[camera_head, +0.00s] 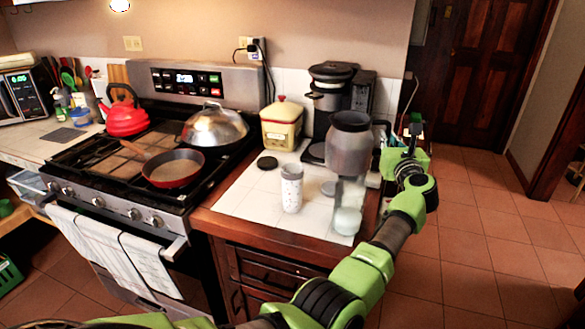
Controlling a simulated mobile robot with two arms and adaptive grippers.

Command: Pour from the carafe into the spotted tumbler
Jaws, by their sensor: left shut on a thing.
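The carafe (349,148) is a grey, see-through vessel with a dark top. It appears upright and raised above the right end of the counter. My left gripper (399,143) is at its right side, shut on it; the fingertips are partly hidden. The spotted tumbler (291,190) is white with small dark spots and stands upright on the white tiles, to the left of and below the carafe. The carafe is apart from the tumbler. My right gripper is not in view.
A clear glass with whitish contents (348,214) stands below the carafe near the counter's front edge. A coffee maker (328,100) and a yellow canister (284,126) stand behind. A dark round lid (267,163) lies left. The stove (150,150) holds pans.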

